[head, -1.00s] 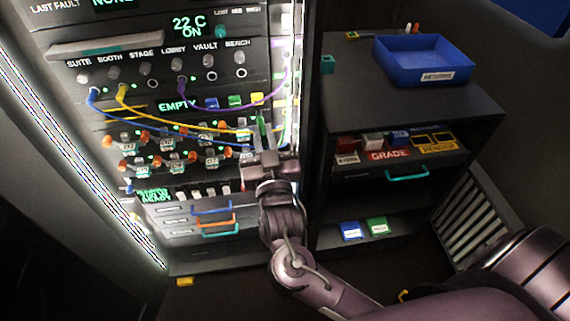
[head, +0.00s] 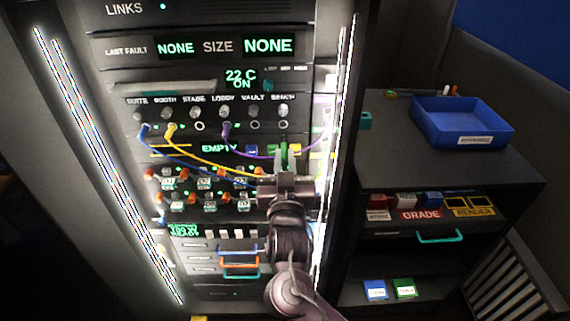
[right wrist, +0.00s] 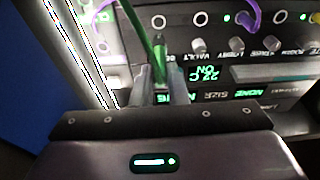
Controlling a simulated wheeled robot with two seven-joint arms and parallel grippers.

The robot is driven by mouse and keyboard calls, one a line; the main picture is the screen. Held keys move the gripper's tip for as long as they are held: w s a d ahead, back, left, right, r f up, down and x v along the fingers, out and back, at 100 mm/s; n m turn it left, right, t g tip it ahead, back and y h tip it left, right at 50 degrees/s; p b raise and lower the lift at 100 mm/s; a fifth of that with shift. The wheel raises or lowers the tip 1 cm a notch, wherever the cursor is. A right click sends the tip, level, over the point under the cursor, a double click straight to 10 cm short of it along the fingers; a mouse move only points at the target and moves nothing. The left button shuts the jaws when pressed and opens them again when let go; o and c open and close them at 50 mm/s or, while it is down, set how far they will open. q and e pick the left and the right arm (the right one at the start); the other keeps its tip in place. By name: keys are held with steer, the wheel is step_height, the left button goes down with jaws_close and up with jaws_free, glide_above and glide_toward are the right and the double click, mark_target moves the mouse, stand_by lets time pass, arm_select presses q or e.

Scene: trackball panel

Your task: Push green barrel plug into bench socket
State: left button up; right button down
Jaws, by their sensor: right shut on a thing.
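The green barrel plug (head: 284,153) is held upright in my right gripper (head: 286,180), in front of the panel. The right wrist view shows the green plug (right wrist: 159,46) between the two fingers (right wrist: 160,80), with a green cable (right wrist: 131,14) running up and left. The bench socket (head: 282,125) is an empty ring under the BENCH label, just above the plug in the head view. In the right wrist view, the bench socket (right wrist: 158,20) lies just beyond the plug's tip. The plug looks outside the socket; its depth gap is unclear. My left gripper is out of view.
The vault socket (head: 255,125) beside it is empty. A purple plug (head: 225,130) is in the lobby socket, with its cable sagging right; yellow (head: 170,133) and blue (head: 143,132) plugs sit further left. A light strip (head: 331,140) edges the rack. A blue tray (head: 462,122) stands right.

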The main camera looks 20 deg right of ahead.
mark_target(284, 145)
steer(key=shift+f+b+x, duration=0.15)
steer(key=shift+f+x, duration=0.1)
steer(key=shift+x, duration=0.85)
steer(key=shift+f+b+x, duration=0.15)
steer(key=shift+f+x, duration=0.05)
steer(key=shift+x, duration=0.9)
steer(key=shift+w, duration=0.1)
steer(key=shift+p, duration=0.6)
steer(key=shift+f+b+x, duration=0.2)
steer(key=shift+b+x, duration=0.05)
steer(key=shift+x, duration=0.65)
steer(key=shift+f+b+x, duration=0.2)
steer(key=shift+b+x, duration=0.1)
steer(key=shift+x, duration=0.6)
steer(key=shift+f+b+x, duration=0.15)
steer(key=shift+b+x, duration=0.1)
steer(key=shift+x, duration=0.7)
steer(key=c, duration=1.3)
jaws_free()
steer(key=shift+w, duration=0.1)
steer(key=shift+c, duration=0.2)
